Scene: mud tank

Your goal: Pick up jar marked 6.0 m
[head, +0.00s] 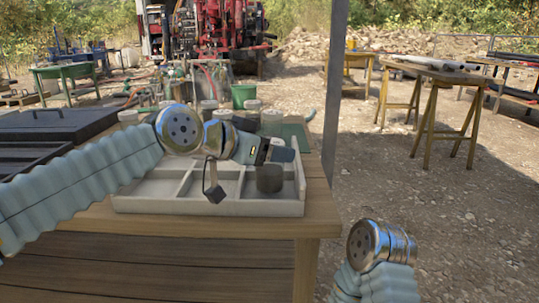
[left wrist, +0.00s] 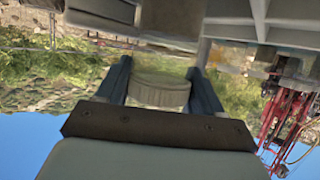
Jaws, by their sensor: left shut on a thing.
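My left gripper (head: 276,155) reaches over the pale sectioned tray from the left. It is shut on a jar; in the left wrist view the jar's pale ribbed lid (left wrist: 158,90) sits between the two dark fingers (left wrist: 160,84). In the head view a dark jar (head: 270,178) shows just below the fingers, at the tray's right compartment. I cannot tell whether it touches the tray floor. No depth mark is readable. My right arm shows at the lower right, but its gripper is out of view.
The pale tray (head: 165,205) lies on a wooden table (head: 290,228). Several jars, including a pale-lidded one (head: 271,121), stand behind it near a green bucket (head: 242,95). A dark box (head: 55,124) is at the left. A grey post (head: 334,90) rises behind the table's right end.

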